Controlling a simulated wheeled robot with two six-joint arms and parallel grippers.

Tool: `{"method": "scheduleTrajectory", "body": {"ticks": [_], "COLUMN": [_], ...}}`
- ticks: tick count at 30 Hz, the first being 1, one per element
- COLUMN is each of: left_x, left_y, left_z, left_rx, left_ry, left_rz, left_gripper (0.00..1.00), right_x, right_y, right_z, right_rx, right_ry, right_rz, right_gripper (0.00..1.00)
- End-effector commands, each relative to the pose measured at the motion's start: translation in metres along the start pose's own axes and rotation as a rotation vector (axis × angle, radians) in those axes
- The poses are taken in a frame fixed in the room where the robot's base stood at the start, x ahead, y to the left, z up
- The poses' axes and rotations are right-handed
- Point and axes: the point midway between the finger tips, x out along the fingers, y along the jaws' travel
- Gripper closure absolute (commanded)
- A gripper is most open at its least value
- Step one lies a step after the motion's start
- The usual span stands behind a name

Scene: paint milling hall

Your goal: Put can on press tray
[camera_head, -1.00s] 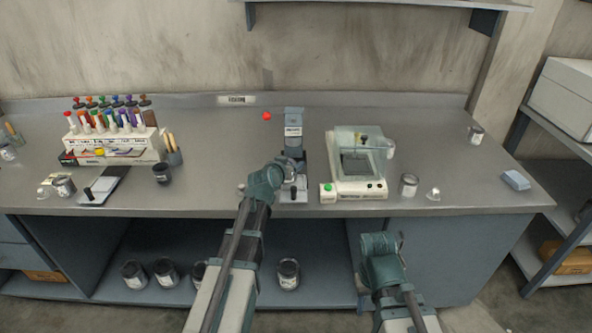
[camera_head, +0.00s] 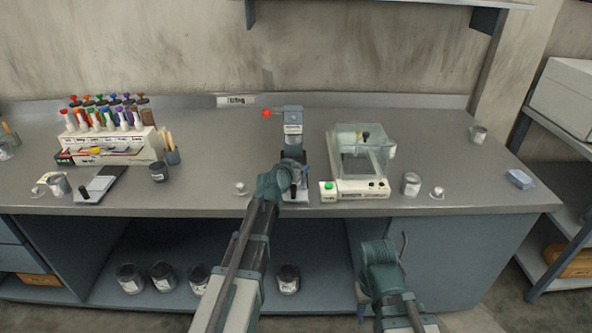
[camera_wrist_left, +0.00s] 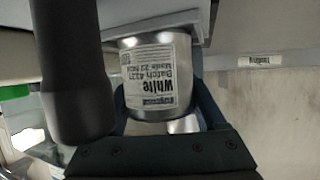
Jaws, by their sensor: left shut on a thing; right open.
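The can (camera_wrist_left: 155,80) is metal with a label reading "white Batch 4421", upside down in the left wrist view. My left gripper (camera_head: 286,180) is shut around its sides, at the press (camera_head: 293,125) on the bench. In the head view the gripper mostly hides the can. In the left wrist view the can's base end is at a grey plate (camera_wrist_left: 165,24), which looks like the press tray; I cannot tell whether they touch. A black cylinder (camera_wrist_left: 72,75) stands close beside the can. My right gripper (camera_head: 382,250) is open and empty in front of the bench.
A glass-sided balance (camera_head: 361,165) with a green button stands right of the press. Another can (camera_head: 411,184) stands beyond it. Left are a bottle rack (camera_head: 108,142), a dark cup (camera_head: 159,172) and a flat board (camera_head: 98,185). A red knob (camera_head: 267,113) is beside the press.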

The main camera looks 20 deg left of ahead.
Motion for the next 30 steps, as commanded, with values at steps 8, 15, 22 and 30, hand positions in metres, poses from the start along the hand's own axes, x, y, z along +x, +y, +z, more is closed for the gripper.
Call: {"method": "scheduleTrajectory", "body": {"ticks": [8, 15, 22, 30], "left_x": [0.001, 0.001, -0.003, -0.043], "left_y": [0.000, 0.000, 0.000, 0.001], "left_z": [0.002, 0.002, -0.002, -0.002], "left_rx": [0.000, 0.000, 0.000, -0.002], "left_ry": [0.000, 0.000, 0.000, 0.000], "left_rz": [0.000, 0.000, 0.000, 0.000], "left_gripper": [0.11, 0.00, 0.00, 0.00], "right_x": [0.002, 0.002, -0.003, -0.018], "right_y": [0.000, 0.000, 0.000, 0.002], "right_z": [0.000, 0.000, 0.000, 0.001], "right_rx": [0.000, 0.000, 0.000, 0.000], "right_ry": [0.000, 0.000, 0.000, 0.000], "right_rz": [0.000, 0.000, 0.000, 0.000], "right_gripper": [0.50, 0.50, 0.50, 0.50]}}
